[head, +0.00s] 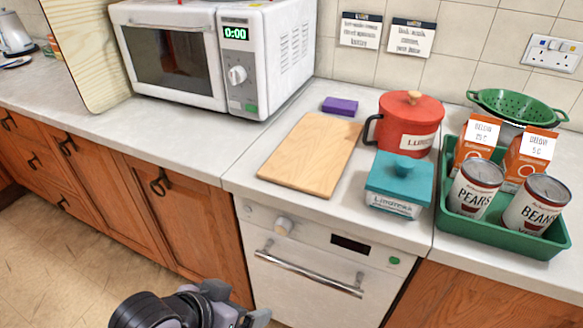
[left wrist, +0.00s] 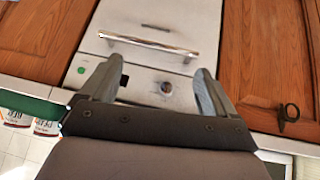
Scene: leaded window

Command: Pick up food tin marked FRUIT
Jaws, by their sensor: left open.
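No tin marked FRUIT shows in either view. Two tins stand in a green tray (head: 490,232) on the counter at the right: one reads PEARS (head: 474,192), the other BEANS (head: 537,206). Parts of these tins also show at the left edge of the left wrist view, upside down (left wrist: 17,108). My left gripper (head: 245,317) is low at the bottom of the head view, in front of the oven and well away from the tray. In the left wrist view its two fingers (left wrist: 160,68) are apart with nothing between them. My right gripper is not in view.
Two orange-and-white cartons (head: 478,140) stand behind the tins, with a green colander (head: 517,104) beyond. A red lidded pot (head: 405,122), teal box (head: 400,180), wooden board (head: 313,153) and purple block (head: 340,106) sit left of the tray. A microwave (head: 207,50) stands further left. Counter between is clear.

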